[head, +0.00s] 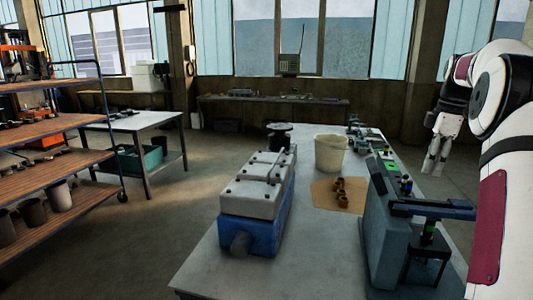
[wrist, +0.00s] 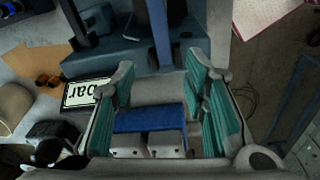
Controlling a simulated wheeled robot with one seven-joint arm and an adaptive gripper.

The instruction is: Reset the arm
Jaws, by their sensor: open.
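My gripper (head: 434,158) hangs at the right of the head view, fingers pointing down, beyond and to the right of the workbench's near part. In the wrist view my gripper (wrist: 163,95) shows two teal-padded fingers spread apart. I see no object held between them. My white arm with dark red panels fills the right edge of the head view.
The workbench (head: 215,268) carries a blue-and-grey engine block (head: 257,205), a cream bucket (head: 330,154), brass parts (head: 342,195) on a tan sheet (head: 321,192) and a blue-grey test machine (head: 385,240). A shelf rack (head: 50,132) stands left. Open floor lies between.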

